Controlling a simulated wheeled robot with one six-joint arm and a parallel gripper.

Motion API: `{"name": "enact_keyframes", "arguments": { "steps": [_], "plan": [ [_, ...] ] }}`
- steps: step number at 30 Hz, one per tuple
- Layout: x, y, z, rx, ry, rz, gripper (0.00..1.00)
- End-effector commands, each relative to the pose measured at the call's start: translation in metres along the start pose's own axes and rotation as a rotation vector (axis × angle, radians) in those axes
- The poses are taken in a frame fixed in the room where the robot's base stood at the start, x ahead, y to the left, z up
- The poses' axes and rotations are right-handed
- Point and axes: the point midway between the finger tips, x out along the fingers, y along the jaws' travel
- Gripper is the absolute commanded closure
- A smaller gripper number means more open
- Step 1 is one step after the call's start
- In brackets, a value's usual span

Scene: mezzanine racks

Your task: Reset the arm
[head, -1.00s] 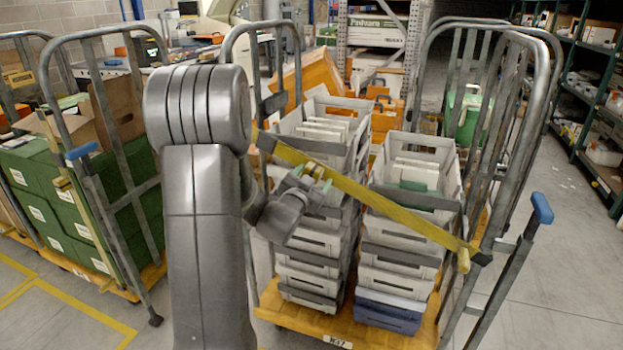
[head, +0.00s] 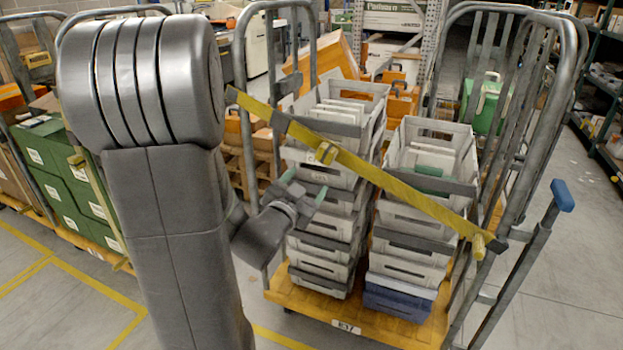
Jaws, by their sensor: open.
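My gripper (head: 304,186) is open, with two greenish fingertips spread and nothing seen between them. It is in front of the left stack of grey crates (head: 322,226), just below a yellow strap (head: 400,188). The strap runs slantwise across the front of the roll cart, with a buckle (head: 326,152) above my gripper. A gap shows in the picture between the fingertips and the buckle. My arm (head: 165,180) is bent and fills the left part of the view, hiding part of the cart's left side.
The roll cart has a yellow base (head: 388,328) and metal side frames; a blue-tipped lever (head: 562,195) sticks out at right. A second cart with green boxes (head: 68,185) stands at left. Floor (head: 565,290) at the right front is clear.

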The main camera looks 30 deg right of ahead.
Motion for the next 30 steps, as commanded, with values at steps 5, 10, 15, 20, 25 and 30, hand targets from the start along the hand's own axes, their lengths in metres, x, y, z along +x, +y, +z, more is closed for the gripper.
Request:
{"name": "enact_keyframes", "arguments": {
  "steps": [5,10,15,20,25,30],
  "plan": [
    [-0.004,0.000,0.000,0.000,0.000,-0.001,0.33],
    [-0.004,0.000,0.000,0.000,0.000,-0.001,0.33],
    [0.001,0.000,0.000,0.000,0.000,0.001,0.33],
    [0.021,0.000,-0.001,0.000,0.000,0.002,0.33],
    [0.055,-0.001,-0.002,0.000,0.002,0.001,0.33],
    [0.089,-0.002,-0.002,0.001,0.001,-0.001,0.33]
  ]
}}
